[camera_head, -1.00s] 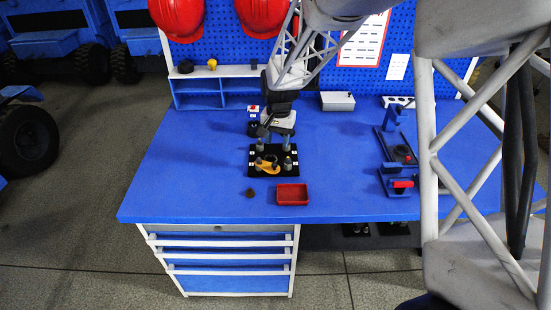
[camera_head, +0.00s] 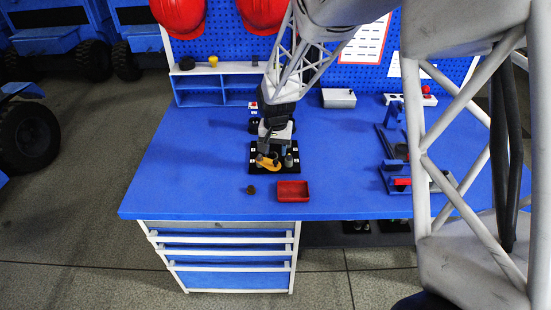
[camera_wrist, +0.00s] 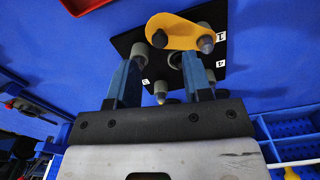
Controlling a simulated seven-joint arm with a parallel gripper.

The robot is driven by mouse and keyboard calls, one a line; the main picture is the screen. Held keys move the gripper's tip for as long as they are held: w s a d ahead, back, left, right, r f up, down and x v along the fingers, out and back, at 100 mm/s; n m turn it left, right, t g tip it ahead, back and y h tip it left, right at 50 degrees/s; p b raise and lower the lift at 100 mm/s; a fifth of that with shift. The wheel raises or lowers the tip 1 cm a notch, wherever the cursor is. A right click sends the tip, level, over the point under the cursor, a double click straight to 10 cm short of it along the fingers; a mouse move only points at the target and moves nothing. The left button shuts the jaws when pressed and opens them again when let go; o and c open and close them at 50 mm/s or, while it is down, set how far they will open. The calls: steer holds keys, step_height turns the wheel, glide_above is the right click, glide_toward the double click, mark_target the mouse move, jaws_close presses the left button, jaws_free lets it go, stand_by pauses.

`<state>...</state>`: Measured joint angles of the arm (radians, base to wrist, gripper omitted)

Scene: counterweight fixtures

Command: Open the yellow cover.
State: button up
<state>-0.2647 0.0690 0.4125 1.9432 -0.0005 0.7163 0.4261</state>
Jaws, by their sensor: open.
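The yellow cover (camera_head: 268,166) is a flat rounded plate on a black base plate (camera_head: 292,171), near its front edge. Several grey posts stand on the black base plate (camera_wrist: 127,44), with white number labels. My gripper (camera_head: 273,150) is low over the base plate, just behind the cover. In the wrist view my gripper (camera_wrist: 161,60) has its two blue fingers apart with nothing held between them. The fingertips are close to the cover; contact cannot be told.
A red tray (camera_head: 293,195) lies in front of the base plate, with a small dark piece (camera_head: 251,190) left of it. A blue fixture with a red part (camera_head: 402,182) stands at right, partly behind my arm. The table's left side is clear.

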mark_target(276, 161)
steer(key=shift+f, duration=2.25)
jaws_close()
